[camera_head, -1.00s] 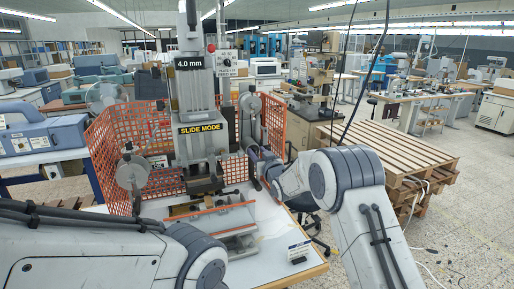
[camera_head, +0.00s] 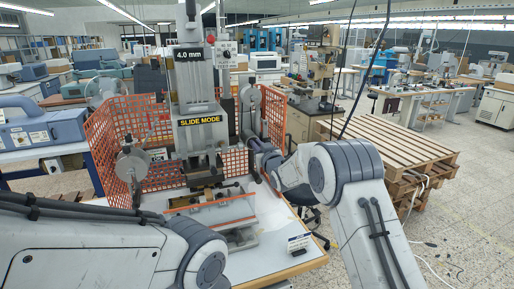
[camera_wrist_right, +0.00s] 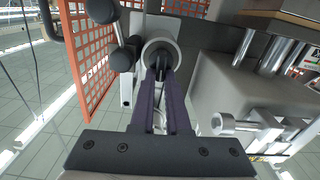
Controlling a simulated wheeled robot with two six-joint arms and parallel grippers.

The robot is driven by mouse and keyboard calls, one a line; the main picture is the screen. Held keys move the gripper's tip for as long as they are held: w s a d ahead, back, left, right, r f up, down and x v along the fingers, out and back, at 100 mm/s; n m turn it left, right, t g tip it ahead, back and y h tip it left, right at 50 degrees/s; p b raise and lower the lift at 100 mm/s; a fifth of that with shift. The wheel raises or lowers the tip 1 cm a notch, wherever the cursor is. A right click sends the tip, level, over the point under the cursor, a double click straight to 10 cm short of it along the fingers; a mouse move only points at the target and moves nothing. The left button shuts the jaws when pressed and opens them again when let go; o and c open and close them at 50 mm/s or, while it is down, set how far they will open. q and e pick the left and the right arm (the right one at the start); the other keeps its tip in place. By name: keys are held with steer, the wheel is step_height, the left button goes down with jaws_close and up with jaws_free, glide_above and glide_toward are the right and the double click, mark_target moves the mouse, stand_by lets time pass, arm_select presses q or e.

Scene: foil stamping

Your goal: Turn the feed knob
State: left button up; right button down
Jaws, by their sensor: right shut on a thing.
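The stamping machine (camera_head: 199,90) stands on the bench, with a "4.0 mm" display (camera_head: 188,54) and a "SLIDE MODE" sign (camera_head: 200,120). My right gripper (camera_wrist_right: 160,75) has its two long fingers close together at a pale round knob (camera_wrist_right: 150,45) on the machine's side. The fingers hide part of the knob and are shut on it. In the head view my right arm reaches in from the right to the machine's right side; its fingertips and the knob are hard to make out there. My left arm crosses the lower left, with its gripper out of view.
An orange mesh guard (camera_head: 108,140) stands around the machine and shows close to the fingers in the wrist view (camera_wrist_right: 85,45). A dark ball-ended lever (camera_wrist_right: 122,58) is just left of the fingers. Foil reels (camera_head: 132,167) flank the machine. A wooden pallet stack (camera_head: 400,145) stands right.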

steer(key=shift+s+a+f+n+b, duration=0.1)
steer(key=shift+a+f+n+b, duration=0.1)
steer(key=shift+n+b, duration=2.55)
steer(key=shift+s+a+f+n+b, duration=0.2)
steer(key=shift+n+b, duration=1.45)
steer(key=shift+b, duration=2.15)
steer(key=shift+w+a+f+n+b, duration=0.1)
steer(key=shift+a+n+b, duration=0.15)
steer(key=shift+n+b, duration=2.5)
steer(key=shift+m+b, duration=0.45)
steer(key=shift+b, duration=0.1)
steer(key=c, duration=0.9)
jaws_free()
steer(key=b+v, duration=0.4)
steer(key=v, duration=0.6)
steer(key=shift+s, duration=0.15)
